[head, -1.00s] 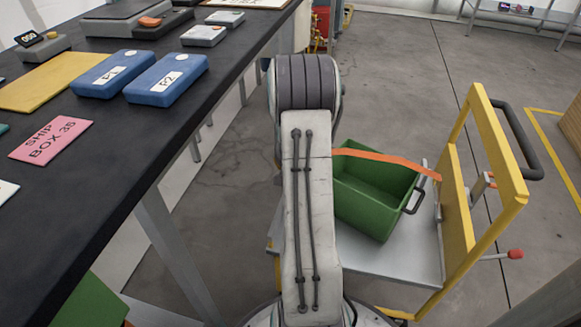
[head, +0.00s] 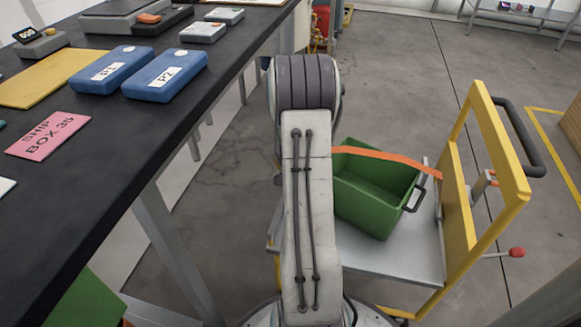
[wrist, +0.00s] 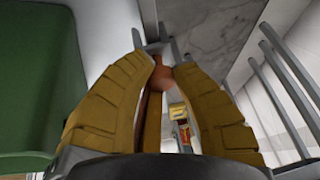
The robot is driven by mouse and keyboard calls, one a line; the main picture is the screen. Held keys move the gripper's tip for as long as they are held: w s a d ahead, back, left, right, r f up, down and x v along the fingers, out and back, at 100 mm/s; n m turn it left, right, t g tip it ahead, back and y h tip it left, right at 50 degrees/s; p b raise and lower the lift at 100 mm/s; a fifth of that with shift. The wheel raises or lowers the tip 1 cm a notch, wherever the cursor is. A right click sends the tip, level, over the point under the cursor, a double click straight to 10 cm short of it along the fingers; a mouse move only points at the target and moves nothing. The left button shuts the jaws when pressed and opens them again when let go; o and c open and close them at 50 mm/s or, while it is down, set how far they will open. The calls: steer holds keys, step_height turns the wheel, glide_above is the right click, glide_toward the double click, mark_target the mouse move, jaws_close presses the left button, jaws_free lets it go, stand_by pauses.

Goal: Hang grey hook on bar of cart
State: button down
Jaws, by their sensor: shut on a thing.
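The cart (head: 410,250) has a grey deck and an upright yellow frame (head: 462,190) at its right. A dark grey bar (head: 518,140) runs along the far side of that frame. An orange strap (head: 385,155) stretches over a green bin (head: 375,200) on the deck to the frame. In the wrist view my gripper (wrist: 163,72) has its brown fingers closed at the tips around an orange-brown piece (wrist: 160,80). A small grey part, seemingly the grey hook (wrist: 153,47), sticks out past the tips; its shape is unclear. In the head view my arm hides the gripper.
A black-topped table (head: 110,170) at left carries blue boxes (head: 165,75) and a pink sign (head: 47,134). A grey rod with a red knob (head: 516,252) juts from the cart's right. Floor beyond the cart is free.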

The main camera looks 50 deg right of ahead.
steer(key=shift+f, duration=0.15)
steer(key=c, duration=1.1)
jaws_free()
steer(key=shift+o, duration=0.2)
steer(key=v, duration=1.2)
steer(key=shift+s+a, duration=0.1)
steer(key=shift+s, duration=0.05)
